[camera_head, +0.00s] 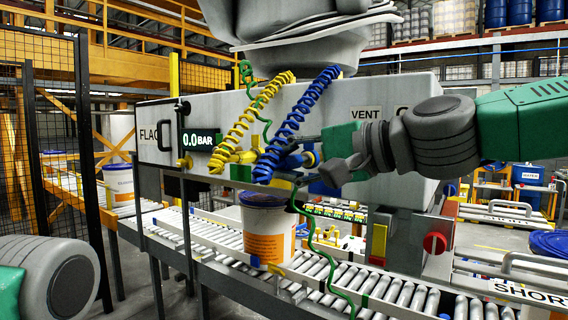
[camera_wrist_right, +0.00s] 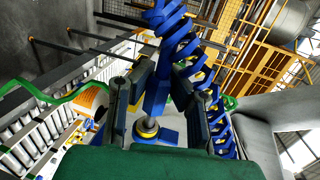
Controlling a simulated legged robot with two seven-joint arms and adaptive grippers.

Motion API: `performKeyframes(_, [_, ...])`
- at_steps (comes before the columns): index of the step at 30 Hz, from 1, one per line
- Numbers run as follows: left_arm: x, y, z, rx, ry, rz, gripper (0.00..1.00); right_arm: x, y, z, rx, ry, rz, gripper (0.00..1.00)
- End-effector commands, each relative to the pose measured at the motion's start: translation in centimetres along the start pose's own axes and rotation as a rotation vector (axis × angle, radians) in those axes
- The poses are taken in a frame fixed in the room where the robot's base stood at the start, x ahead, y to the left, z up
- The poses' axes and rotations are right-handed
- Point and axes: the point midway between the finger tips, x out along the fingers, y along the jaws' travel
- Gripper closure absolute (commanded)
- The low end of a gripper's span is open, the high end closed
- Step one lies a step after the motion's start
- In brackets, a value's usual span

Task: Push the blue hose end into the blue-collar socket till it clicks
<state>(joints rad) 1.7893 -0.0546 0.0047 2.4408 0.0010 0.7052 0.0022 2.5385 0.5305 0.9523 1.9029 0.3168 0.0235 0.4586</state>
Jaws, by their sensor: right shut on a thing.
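The coiled blue hose (camera_head: 293,115) hangs from overhead in front of the grey cabinet (camera_head: 215,107). My right gripper (camera_head: 298,160) reaches in from the right and is shut on the blue hose end; in the right wrist view the blue hose end (camera_wrist_right: 156,92) lies between the two fingers. Just beyond it in that view is a round metal fitting with a yellow ring (camera_wrist_right: 147,128), beside a blue block. I cannot tell whether the hose end touches a socket. The blue-collar socket is not clearly distinguishable behind the fingers and hose. My left gripper is out of view.
A coiled yellow hose (camera_head: 240,120) hangs close left of the blue one. A green hose (camera_head: 315,240) dangles in front of the conveyor (camera_head: 215,239). A white pail (camera_head: 266,226) stands on the rollers below. The cabinet's display (camera_head: 201,139) reads 0.0 BAR.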

Motion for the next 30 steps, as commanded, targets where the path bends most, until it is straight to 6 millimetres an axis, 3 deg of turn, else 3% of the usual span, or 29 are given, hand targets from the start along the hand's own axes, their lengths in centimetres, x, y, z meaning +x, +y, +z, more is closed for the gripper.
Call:
performKeyframes(5, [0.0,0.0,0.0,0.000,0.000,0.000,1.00,0.0,-0.1,-0.5,0.001,0.008,-0.004,1.00])
performKeyframes(20, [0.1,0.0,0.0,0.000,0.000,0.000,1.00,0.0,-0.2,0.6,0.000,0.006,-0.004,1.00])
performKeyframes(21, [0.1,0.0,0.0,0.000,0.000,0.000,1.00,0.0,-0.2,0.6,0.000,0.006,-0.004,0.82])
performKeyframes(23, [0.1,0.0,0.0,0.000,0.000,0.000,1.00,0.0,-0.2,0.6,0.000,0.006,-0.004,0.64])
performKeyframes(30, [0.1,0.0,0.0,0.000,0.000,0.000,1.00,0.0,-0.1,0.6,0.000,0.005,-0.003,0.64])
